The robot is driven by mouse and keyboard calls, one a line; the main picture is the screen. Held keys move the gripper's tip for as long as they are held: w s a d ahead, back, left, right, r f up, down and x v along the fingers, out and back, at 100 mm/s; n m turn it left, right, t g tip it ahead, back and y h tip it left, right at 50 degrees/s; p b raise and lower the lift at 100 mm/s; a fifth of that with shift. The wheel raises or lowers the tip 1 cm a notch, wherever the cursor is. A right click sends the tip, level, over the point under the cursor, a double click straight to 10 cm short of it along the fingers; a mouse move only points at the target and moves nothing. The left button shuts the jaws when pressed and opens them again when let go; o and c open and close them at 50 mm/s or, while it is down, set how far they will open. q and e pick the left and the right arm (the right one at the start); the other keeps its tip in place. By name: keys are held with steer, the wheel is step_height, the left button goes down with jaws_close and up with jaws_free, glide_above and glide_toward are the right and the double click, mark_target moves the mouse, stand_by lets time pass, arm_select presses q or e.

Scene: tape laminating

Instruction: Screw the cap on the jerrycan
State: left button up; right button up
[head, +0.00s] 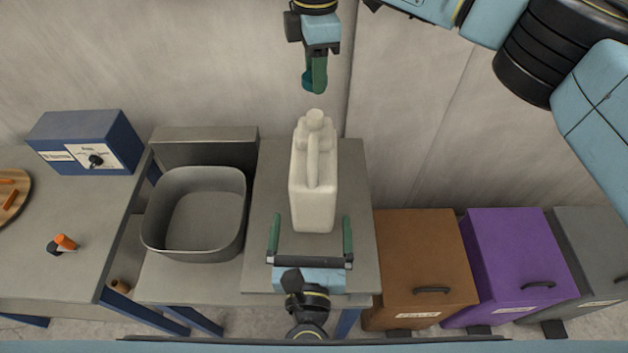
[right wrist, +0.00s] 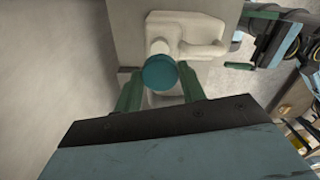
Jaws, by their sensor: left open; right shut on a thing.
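The cream jerrycan (head: 313,185) stands upright on the grey table, its bare neck (head: 315,117) at the far end. It also shows in the right wrist view (right wrist: 205,38). My right gripper (head: 316,80) hangs beyond and above the neck, shut on the teal cap (head: 308,78). In the right wrist view the round cap (right wrist: 160,72) sits between the green fingers, in front of the neck and apart from it in the head view. My left gripper (head: 311,238) is open at the near side of the jerrycan, its green fingers spread wide either side of the base, touching nothing visible.
A grey basin (head: 150,215) stands left of the jerrycan. A blue control box (head: 125,140) and an orange-and-black item (head: 62,243) are on the left table. Brown (head: 420,250), purple (head: 510,250) and grey (head: 590,240) bins stand to the right. The table around the jerrycan is clear.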

arm_select(q)
steer(key=w, duration=1)
steer(key=shift+w+d, duration=0.2)
steer(key=shift+w, duration=0.15)
steer(key=c, duration=1.3)
steer(key=shift+o, duration=0.2)
arm_select(e)
glide_above(315, 114)
steer(key=shift+f, duration=2.55)
steer(key=shift+f, duration=0.9)
steer(key=shift+f, duration=0.5)
arm_select(q)
steer(key=c, duration=0.5)
arm_select(e)
steer(key=m, duration=0.6)
steer(key=shift+m, duration=0.4)
